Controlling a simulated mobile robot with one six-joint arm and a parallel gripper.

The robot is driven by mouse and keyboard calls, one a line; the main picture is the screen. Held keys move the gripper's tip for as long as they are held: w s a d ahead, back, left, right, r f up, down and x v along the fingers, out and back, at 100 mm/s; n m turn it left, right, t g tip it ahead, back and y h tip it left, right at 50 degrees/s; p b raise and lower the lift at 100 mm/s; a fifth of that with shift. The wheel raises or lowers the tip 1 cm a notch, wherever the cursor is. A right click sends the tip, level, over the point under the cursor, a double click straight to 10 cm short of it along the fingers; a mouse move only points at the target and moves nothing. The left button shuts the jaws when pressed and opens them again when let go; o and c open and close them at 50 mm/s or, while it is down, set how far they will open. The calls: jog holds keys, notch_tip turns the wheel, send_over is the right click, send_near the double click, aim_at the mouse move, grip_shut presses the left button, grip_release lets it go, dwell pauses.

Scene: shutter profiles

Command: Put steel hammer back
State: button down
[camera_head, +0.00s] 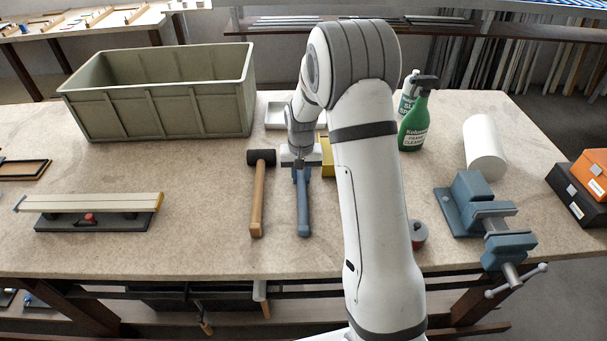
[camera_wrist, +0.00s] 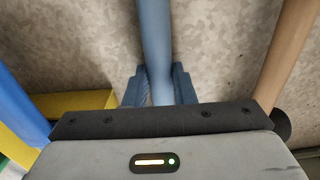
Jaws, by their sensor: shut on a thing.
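The steel hammer has a blue handle (camera_head: 303,212), which points toward the front edge of the workbench; its head is hidden behind my gripper and arm. My gripper (camera_head: 301,170) is shut on this blue handle, near its far end. In the wrist view the handle (camera_wrist: 155,40) runs between the two blue fingers (camera_wrist: 160,88). The hammer lies on or very close to the bench top; I cannot tell which.
A mallet with a black head and wooden handle (camera_head: 258,200) lies just left. A yellow box (camera_head: 327,158) is close on the right. A green crate (camera_head: 165,100), spray bottle (camera_head: 413,125), white roll (camera_head: 484,146) and blue vise (camera_head: 475,205) stand around.

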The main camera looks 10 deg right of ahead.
aim_at(301, 178)
jog(key=shift+f, duration=0.1)
jog(key=c, duration=1.2)
grip_release()
notch_tip(301, 178, up, 12)
jog(key=b, duration=0.1)
jog(key=s+r+n+t, duration=0.1)
jog(key=s+r, duration=0.7)
jog(key=s, duration=0.4)
jog(key=s+n+t, duration=0.1)
jog(key=s, duration=1.6)
jog(key=shift+f+t, duration=0.25)
jog(key=shift+t, duration=0.15)
